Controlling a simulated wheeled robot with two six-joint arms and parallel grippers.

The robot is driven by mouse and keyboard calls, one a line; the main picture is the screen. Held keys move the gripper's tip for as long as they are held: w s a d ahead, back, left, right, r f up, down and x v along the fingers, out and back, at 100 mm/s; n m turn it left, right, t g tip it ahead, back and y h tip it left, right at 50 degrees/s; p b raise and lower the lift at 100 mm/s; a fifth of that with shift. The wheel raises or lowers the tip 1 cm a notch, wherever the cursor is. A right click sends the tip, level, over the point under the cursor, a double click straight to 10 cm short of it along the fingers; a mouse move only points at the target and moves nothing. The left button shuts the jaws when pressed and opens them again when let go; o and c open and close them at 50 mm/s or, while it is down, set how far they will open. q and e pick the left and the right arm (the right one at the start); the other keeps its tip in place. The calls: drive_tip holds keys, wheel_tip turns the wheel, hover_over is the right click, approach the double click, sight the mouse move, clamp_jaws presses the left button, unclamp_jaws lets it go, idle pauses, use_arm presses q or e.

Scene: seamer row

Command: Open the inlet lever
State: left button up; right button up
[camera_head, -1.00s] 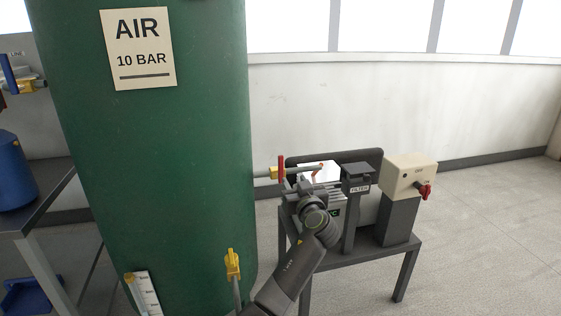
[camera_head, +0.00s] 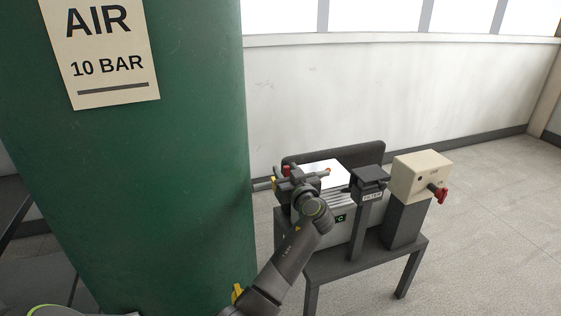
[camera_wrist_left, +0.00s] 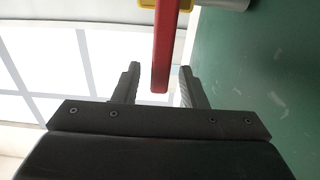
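The inlet lever (camera_wrist_left: 164,50) is a red bar in the left wrist view, with a yellow fitting (camera_wrist_left: 150,4) at its upper end. In the head view only a small red part of the lever (camera_head: 286,170) shows, beside the green tank; the rest is hidden behind my gripper. My left gripper (camera_wrist_left: 160,68) is open, with the lever's end between its two fingers. A gap shows on each side of the lever. The left gripper (camera_head: 280,184) also shows in the head view at the pipe by the tank. My right gripper is not in view.
The green tank (camera_head: 170,190) with its AIR 10 BAR sign (camera_head: 108,50) stands left. A dark stand (camera_head: 355,262) carries a filter unit (camera_head: 370,182) and a beige switch box (camera_head: 420,176) with a red knob (camera_head: 439,194). A yellow handle (camera_head: 237,292) is low by my arm.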

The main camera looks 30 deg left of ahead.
use_arm(q)
drive_tip(key=shift+w+a, duration=0.25)
clamp_jaws()
drive_tip(key=shift+r, duration=0.1)
